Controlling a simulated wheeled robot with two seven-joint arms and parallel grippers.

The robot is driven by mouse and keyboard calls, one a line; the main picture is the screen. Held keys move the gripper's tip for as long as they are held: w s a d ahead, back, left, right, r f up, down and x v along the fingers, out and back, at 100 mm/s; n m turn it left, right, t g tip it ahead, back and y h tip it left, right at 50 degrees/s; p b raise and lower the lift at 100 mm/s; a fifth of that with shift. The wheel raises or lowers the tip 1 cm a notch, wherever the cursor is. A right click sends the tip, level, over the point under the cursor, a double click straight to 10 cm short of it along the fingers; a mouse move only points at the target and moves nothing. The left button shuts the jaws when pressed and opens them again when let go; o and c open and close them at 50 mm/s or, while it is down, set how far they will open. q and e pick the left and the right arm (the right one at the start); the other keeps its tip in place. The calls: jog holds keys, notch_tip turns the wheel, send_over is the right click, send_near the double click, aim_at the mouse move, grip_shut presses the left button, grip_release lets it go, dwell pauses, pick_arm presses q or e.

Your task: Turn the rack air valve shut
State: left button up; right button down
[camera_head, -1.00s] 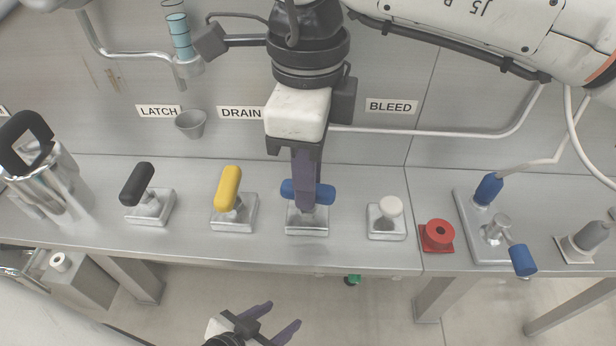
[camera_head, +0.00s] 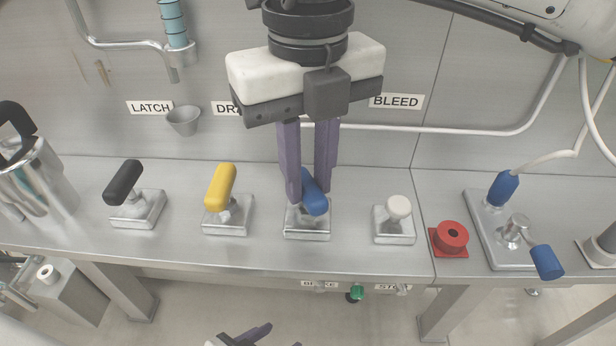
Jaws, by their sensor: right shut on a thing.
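The blue-handled valve (camera_head: 315,203) stands on a square metal base on the bench, between the yellow and white handles. My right gripper (camera_head: 308,196) comes down from above and is shut on the blue handle, one finger on each side. The handle now lies turned, running mostly front to back in the picture. The label behind this valve is hidden by the gripper. My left gripper (camera_head: 270,337) shows only partly at the bottom edge, below the bench front, with its fingers apart and empty.
A black handle (camera_head: 124,183) and a yellow handle (camera_head: 221,186) stand to the left. A white knob (camera_head: 399,207), a red round part (camera_head: 452,237) and a plate with blue-ended fittings (camera_head: 499,250) stand to the right. A green button (camera_head: 356,292) sits under the bench edge.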

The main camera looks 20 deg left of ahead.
jog(key=m+b, duration=0.1)
jog(key=m, duration=0.2)
jog(key=shift+m+b, duration=0.3)
jog(key=shift+m, duration=1)
jog(key=c, duration=1.6)
grip_release()
